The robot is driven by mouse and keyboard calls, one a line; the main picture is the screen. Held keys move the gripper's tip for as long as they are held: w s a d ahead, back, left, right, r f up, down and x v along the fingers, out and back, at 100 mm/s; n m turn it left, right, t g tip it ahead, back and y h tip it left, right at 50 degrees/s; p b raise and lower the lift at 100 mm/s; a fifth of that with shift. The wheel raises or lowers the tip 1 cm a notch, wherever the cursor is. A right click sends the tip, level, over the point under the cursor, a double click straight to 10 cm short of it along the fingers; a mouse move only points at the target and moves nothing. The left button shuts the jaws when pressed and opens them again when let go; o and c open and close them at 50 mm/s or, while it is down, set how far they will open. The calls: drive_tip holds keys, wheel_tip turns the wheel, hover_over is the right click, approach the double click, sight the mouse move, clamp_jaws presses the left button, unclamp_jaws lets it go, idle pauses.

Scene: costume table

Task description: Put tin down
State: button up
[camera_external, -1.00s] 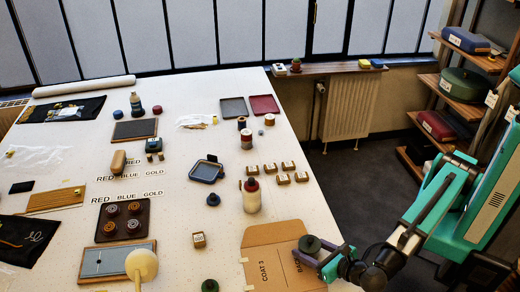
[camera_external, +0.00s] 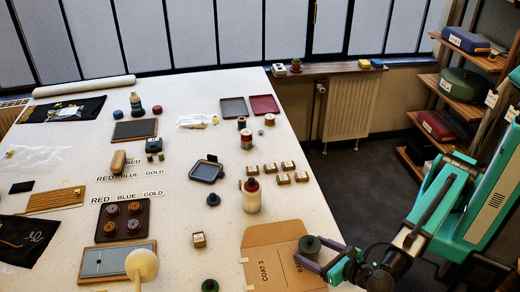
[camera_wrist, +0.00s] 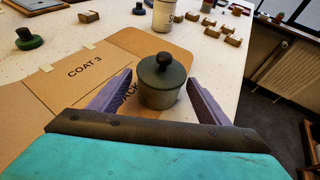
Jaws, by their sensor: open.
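The tin (camera_wrist: 162,84) is a small round dark-green pot with a knobbed lid. It stands upright on the brown cardboard sheet (camera_wrist: 75,92) marked "COAT 3", near the sheet's right side. In the external view the tin (camera_external: 309,246) shows at the right part of the cardboard (camera_external: 268,251). My gripper (camera_wrist: 163,92) is open, with one purple-grey finger on each side of the tin. In the wrist view a gap shows between each finger and the tin. The external view shows my gripper (camera_external: 322,262) low at the table's right edge.
A cream bottle with a red cap (camera_external: 251,196) stands behind the cardboard. Several small brown blocks (camera_external: 284,179) lie beyond it. A small dark-green knobbed piece (camera_external: 210,285) is left of the cardboard. The table's right edge is close to my gripper.

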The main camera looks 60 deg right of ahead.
drive_tip(key=b+v, duration=0.1)
drive_tip(key=v, duration=0.9)
idle(0.7)
